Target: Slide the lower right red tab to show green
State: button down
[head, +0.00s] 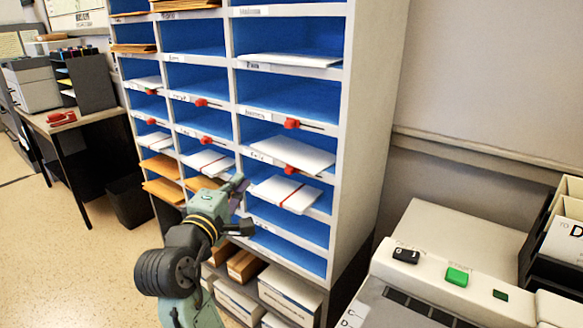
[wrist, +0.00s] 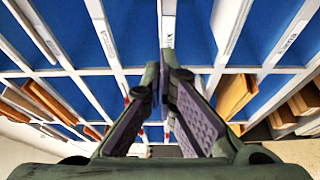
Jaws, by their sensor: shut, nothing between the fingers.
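The lower right red tab (head: 290,169) sits on the shelf edge of the right column of the blue pigeonhole rack (head: 340,150), with white papers behind and below it. No green shows on it in the head view. My gripper (head: 240,184) is in front of the rack, to the left of and slightly below this tab, apart from it. In the wrist view my gripper (wrist: 165,72) has its purple-padded fingers brought together at the tips, with nothing held. Small red spots show behind the fingers there; I cannot tell which tabs they are.
Other red tabs (head: 291,123) sit on nearby shelf edges. White papers (head: 287,193) stick out below the lower right tab. A machine with a green button (head: 457,277) stands at right; floor is open at left.

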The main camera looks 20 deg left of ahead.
aim_at(290, 170)
jog(key=shift+w+d+f+h, duration=0.2)
jog(key=shift+d+f+h, duration=0.2)
jog(key=shift+d, duration=0.1)
jog(key=shift+r, duration=0.1)
jog(key=w+p, duration=0.2)
jog(key=w, duration=0.7)
jog(key=shift+w+r, duration=0.1)
jog(key=shift+w, duration=0.3)
jog(key=d, duration=0.1)
jog(key=s+d+p, duration=0.1)
jog(key=d, duration=0.1)
jog(key=shift+s+d, duration=0.1)
jog(key=shift+d, duration=0.3)
